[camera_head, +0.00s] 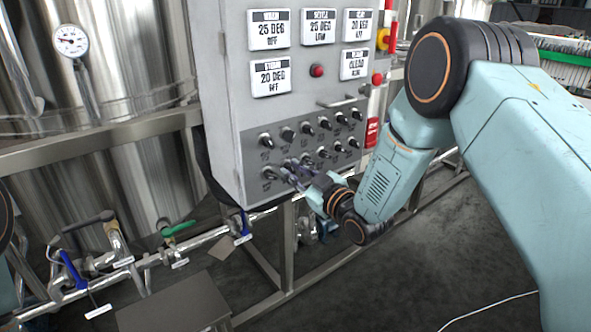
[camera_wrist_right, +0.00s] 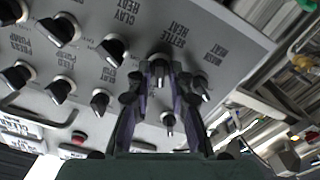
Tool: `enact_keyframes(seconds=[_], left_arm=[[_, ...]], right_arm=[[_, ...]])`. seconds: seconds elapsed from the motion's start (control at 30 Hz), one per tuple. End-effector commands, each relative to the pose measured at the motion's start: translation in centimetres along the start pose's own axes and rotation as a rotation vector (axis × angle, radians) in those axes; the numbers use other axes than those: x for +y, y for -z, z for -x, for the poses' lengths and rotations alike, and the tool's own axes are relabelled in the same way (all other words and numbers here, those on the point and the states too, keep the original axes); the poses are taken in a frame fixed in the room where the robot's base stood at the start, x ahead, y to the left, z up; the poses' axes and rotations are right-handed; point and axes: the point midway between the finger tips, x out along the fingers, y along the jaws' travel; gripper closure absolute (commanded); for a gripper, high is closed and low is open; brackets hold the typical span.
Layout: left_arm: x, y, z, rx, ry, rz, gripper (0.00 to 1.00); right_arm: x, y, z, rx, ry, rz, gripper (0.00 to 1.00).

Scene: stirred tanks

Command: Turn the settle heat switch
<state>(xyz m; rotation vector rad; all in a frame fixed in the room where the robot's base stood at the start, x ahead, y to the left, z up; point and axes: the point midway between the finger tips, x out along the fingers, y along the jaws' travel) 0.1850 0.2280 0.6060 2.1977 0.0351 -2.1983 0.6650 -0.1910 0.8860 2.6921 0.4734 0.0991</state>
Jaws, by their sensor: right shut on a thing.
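The settle heat switch (camera_wrist_right: 159,66) is a black rotary knob on the grey panel, with its "SETTLE HEAT" label upside down in the right wrist view. My right gripper (camera_wrist_right: 163,76) has one finger on each side of this knob and is shut on it. In the head view, the right gripper (camera_head: 290,170) reaches the lower knob row of the control cabinet (camera_head: 225,95) from the right. The fingers partly cover the knob there, so its pointer is hard to read. My left gripper is not in view.
Other black knobs sit close by, such as the clay heat knob (camera_wrist_right: 113,47) and the wash heat knob (camera_wrist_right: 200,84). A bar handle (camera_head: 343,102) and a red button (camera_head: 317,71) are higher up. Steel tanks (camera_head: 110,60) and valve pipes (camera_head: 150,258) stand left.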

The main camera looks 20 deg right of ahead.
Motion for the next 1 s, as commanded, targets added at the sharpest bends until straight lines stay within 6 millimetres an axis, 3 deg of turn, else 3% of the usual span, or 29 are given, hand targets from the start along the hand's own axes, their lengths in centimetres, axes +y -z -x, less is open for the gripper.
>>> enact_keyframes(seconds=[0.67, 0.7, 0.83, 1.0], left_arm=[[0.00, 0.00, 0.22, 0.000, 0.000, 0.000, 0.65], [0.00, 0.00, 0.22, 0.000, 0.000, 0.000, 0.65], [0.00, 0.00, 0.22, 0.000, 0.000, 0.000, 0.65], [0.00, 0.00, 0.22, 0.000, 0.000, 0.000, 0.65]], right_arm=[[-0.06, -0.13, 0.05, -0.003, 0.001, -0.065, 1.00], [-0.06, -0.13, 0.05, -0.003, 0.001, -0.065, 0.78], [-0.05, -0.10, 0.04, -0.002, 0.000, -0.065, 0.68], [-0.02, -0.06, 0.02, -0.001, 0.000, -0.064, 0.68]])
